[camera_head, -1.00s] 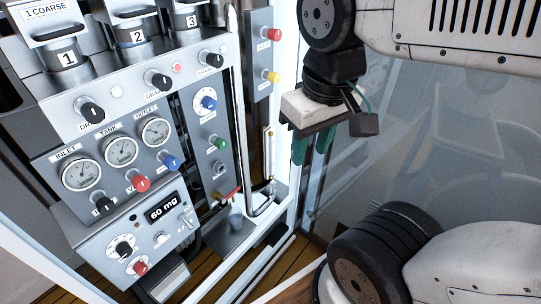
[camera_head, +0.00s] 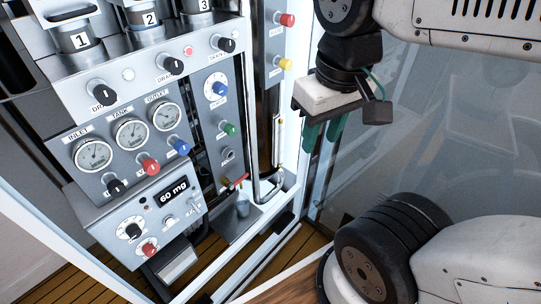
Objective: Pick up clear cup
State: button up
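The clear cup (camera_head: 243,208) is small and stands upright on a grey shelf (camera_head: 232,228) low on the panel, below a spout with a red lever (camera_head: 236,181). My gripper (camera_head: 322,132) hangs to the right of the panel, higher in the picture than the cup and well apart from it. Its green fingers point down. They show as two strips with a narrow gap between them, and nothing is seen in them.
The panel carries knobs, gauges (camera_head: 131,134), coloured buttons and a display (camera_head: 174,191) reading 60 mg. A white frame post (camera_head: 297,165) stands between my gripper and the cup. A glass-like pane (camera_head: 440,150) lies behind my arm.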

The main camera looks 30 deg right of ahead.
aim_at(241, 201)
jog(key=z, duration=2.05)
jog(key=k, duration=1)
jog(key=u, duration=1.9)
jog(key=i, duration=0.5)
jog(key=u, duration=0.1)
